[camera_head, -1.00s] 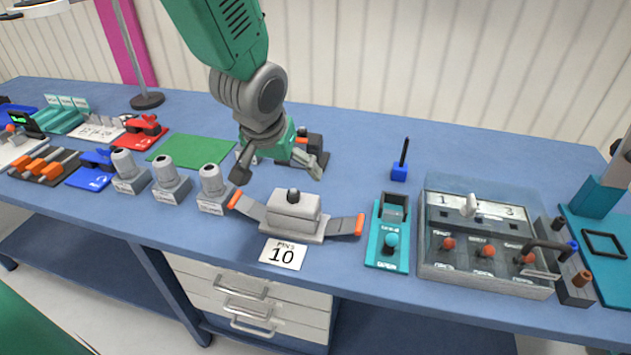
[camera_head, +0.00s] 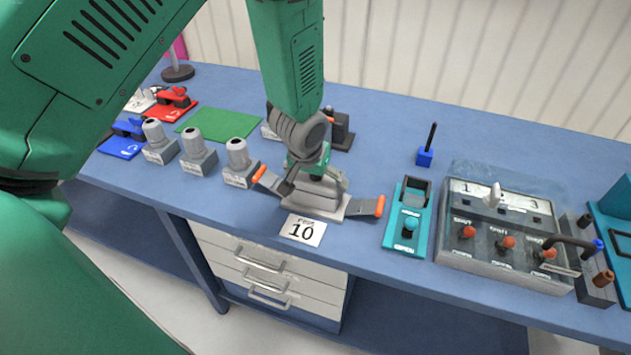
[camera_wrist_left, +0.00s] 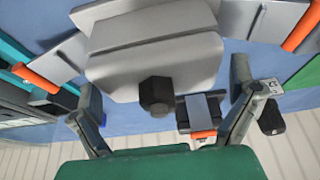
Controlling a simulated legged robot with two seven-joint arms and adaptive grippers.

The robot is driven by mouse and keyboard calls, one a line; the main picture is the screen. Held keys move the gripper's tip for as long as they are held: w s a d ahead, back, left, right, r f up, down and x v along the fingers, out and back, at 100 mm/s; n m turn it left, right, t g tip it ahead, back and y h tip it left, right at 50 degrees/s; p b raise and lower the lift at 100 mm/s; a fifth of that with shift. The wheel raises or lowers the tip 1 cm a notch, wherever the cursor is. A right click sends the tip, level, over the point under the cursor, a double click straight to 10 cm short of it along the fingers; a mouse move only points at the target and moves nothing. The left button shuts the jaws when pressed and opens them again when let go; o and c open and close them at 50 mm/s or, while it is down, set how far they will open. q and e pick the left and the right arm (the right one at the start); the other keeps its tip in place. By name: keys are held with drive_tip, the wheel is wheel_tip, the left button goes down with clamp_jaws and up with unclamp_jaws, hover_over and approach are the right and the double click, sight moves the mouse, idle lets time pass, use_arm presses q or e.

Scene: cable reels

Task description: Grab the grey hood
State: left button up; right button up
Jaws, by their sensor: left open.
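The open fingers of my left gripper (camera_wrist_left: 164,90) stand apart on either side of the knob, with nothing gripped. My right gripper is out of view.
Grey cylinders on blocks (camera_head: 239,160) stand left of the hood. A teal switch box (camera_head: 408,215) and a grey control panel (camera_head: 500,240) are on the right. A black and grey device (camera_head: 341,128) is behind my gripper. Open bench lies at the back right.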

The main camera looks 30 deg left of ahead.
use_arm(q)
drive_tip(key=shift+w+d+f, duration=0.1)
drive_tip(key=shift+d, duration=0.4)
drive_tip(key=shift+a, duration=0.1)
drive_tip(key=c, duration=1)
drive_tip(key=shift+s+a, duration=0.2)
drive_tip(key=shift+a, duration=0.05)
